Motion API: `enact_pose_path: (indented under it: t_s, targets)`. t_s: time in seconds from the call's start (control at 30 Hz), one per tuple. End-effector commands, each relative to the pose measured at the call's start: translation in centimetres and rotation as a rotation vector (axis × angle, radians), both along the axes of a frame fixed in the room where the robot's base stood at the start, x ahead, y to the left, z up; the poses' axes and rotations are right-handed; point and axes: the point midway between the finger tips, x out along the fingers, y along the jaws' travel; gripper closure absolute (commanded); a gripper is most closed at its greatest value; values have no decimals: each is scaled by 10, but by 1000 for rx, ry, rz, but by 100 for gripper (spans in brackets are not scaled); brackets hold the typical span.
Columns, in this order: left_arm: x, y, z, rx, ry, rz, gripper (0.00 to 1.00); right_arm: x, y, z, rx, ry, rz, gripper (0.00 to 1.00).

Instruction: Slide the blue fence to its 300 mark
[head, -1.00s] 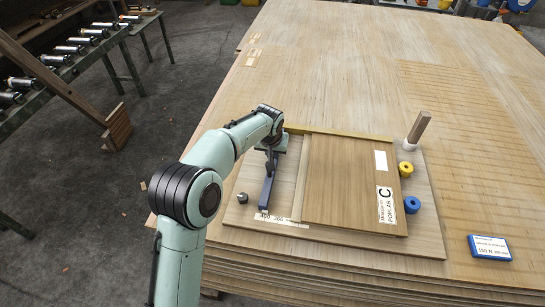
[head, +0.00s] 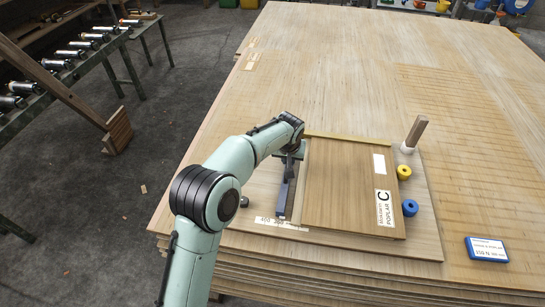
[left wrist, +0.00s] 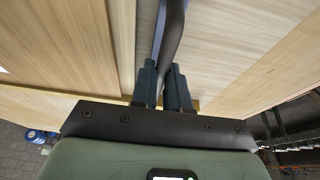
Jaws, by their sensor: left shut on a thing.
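The blue fence (head: 285,196) is a narrow bar on the board left of the wood panel marked C (head: 350,185). It lies close along a pale strip at the panel's left edge; I cannot tell if they touch. Its near end is by the 300 print on the white scale (head: 294,227), right of the 450 print. My left gripper (head: 291,160) is at the fence's far part. In the left wrist view its fingers (left wrist: 164,90) are closed around a dark curved handle (left wrist: 172,40), with a blue sliver of fence beside it. My right gripper is out of view.
A grey knob (head: 244,202) sits left of the fence. A blue box (head: 488,249) lies at the right. The sheet stack beyond is mostly clear.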

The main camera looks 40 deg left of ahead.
Motion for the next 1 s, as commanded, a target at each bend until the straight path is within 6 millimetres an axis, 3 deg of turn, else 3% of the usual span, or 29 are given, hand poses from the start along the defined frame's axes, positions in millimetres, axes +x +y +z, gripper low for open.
enact_pose_path:
  t_s: [0.97,1.0]
  targets:
    - [24,-46,-1,-5,1,-4,100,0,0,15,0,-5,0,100]
    - [24,-46,-1,-5,1,-3,76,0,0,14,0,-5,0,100]
